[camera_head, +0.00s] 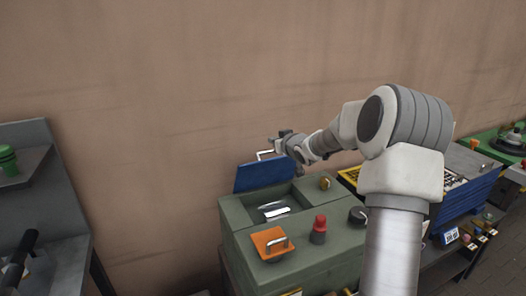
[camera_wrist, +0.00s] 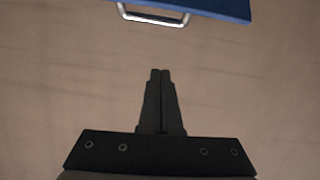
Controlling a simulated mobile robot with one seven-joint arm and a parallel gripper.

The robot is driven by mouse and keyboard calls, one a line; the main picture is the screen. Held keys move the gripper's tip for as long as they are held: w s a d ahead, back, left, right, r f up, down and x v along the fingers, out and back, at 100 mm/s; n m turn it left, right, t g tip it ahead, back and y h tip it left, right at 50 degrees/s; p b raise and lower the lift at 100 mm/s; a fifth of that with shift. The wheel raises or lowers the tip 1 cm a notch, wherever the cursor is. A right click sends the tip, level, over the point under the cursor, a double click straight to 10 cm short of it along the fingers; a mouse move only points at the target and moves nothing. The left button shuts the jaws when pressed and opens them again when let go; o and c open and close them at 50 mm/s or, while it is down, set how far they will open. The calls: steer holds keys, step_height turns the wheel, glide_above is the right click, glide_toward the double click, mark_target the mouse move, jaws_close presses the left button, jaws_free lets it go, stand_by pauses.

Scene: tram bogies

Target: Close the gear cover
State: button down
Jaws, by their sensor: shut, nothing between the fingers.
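The gear cover is a blue lid (camera_head: 264,175) with a pale metal handle (camera_head: 265,154). It stands raised at the back of the green-grey housing (camera_head: 310,258), over an open compartment (camera_head: 273,211) with metallic parts inside. In the wrist view, the blue lid (camera_wrist: 215,8) and its handle (camera_wrist: 150,17) show at the top edge. My gripper (camera_wrist: 160,72) is shut and empty, its fingertips pointing towards the handle with a gap between them in the picture. In the head view, my gripper (camera_head: 279,142) is close to the raised lid's handle; I cannot tell whether they touch there.
On the housing are an orange plate (camera_head: 271,243) with a handle, a red knob (camera_head: 319,228), a black knob (camera_head: 358,215) and a brass knob (camera_head: 324,183). A blue crate (camera_head: 470,195) stands to the right. A grey bench (camera_head: 62,265) stands left. The wall (camera_head: 180,80) is behind.

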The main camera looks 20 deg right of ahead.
step_height(320, 180, down, 2)
steer(key=w+d+t, duration=0.1)
steer(key=d, duration=0.2)
glide_above(266, 168)
steer(key=w+d, duration=0.2)
steer(key=d, duration=0.1)
steer(key=shift+y, duration=0.3)
steer(key=shift+s+f+p, duration=0.1)
steer(key=shift+f+p, duration=0.35)
steer(key=shift+f, duration=1.9)
steer(key=shift+f, duration=0.1)
